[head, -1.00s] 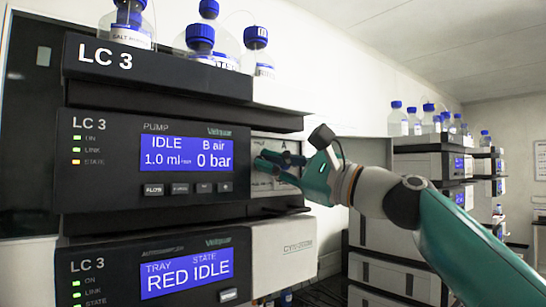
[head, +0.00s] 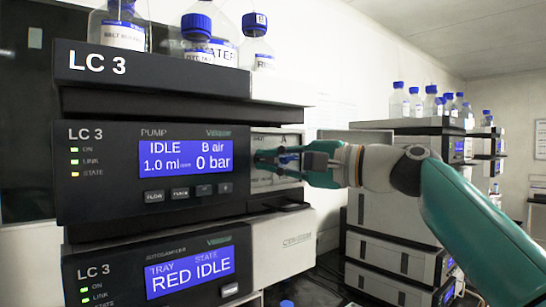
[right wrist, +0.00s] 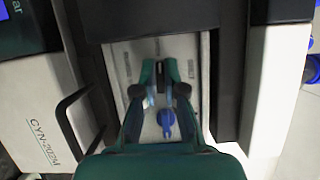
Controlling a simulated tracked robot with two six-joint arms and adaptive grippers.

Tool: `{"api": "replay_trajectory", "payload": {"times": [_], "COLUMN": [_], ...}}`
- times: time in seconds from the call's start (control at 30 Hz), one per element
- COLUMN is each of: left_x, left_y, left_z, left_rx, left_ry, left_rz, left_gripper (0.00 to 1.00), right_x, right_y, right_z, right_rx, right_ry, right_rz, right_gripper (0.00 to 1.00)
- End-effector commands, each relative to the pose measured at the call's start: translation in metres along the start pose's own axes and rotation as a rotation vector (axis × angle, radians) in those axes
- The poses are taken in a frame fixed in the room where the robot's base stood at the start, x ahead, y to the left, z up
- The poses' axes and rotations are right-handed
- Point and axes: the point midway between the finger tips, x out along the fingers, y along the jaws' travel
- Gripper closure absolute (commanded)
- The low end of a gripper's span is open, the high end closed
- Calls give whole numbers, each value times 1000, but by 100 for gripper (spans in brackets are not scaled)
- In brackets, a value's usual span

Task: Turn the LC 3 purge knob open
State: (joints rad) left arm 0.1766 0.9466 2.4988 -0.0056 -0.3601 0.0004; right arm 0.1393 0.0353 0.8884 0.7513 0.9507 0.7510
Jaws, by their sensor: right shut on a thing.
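The LC 3 pump (head: 100,190) shows "IDLE", "B air" and "0 bar" on its blue display. To the right of the display is a light valve panel (head: 290,140), which also shows in the right wrist view (right wrist: 122,60). My right gripper (head: 262,158) reaches in from the right at this panel. In the right wrist view my right gripper (right wrist: 160,74) is shut on a small dark knob (right wrist: 159,78), taken as the purge knob, with a fingertip on each side. A blue knob (right wrist: 167,120) sits lower between the fingers. My left gripper is not in view.
Bottles with blue caps (head: 198,40) stand on top of the stack. The autosampler (head: 110,275) below reads "RED IDLE". A black handle (right wrist: 75,115) juts out beside the panel in the right wrist view. Another stack (head: 395,190) stands behind my right arm.

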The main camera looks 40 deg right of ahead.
Motion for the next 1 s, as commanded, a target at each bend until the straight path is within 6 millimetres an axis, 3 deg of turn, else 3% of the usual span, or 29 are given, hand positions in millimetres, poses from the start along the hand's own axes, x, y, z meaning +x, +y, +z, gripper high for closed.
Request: {"api": "replay_trajectory", "payload": {"times": [0.37, 0.4, 0.53, 1.0], "left_x": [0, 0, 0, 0], "left_y": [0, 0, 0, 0], "left_z": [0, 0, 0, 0], "left_rx": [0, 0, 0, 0], "left_ry": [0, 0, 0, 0], "left_rz": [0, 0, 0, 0], "left_gripper": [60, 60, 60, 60], "right_x": [2, 2, 2, 0], "right_y": [4, 4, 3, 1], "right_z": [0, 0, 0, 0], "right_rx": [0, 0, 0, -1], "right_ry": [-2, -2, -2, 0], "right_rz": [9, 10, 8, 3], "right_gripper": [100, 84, 66, 66]}}
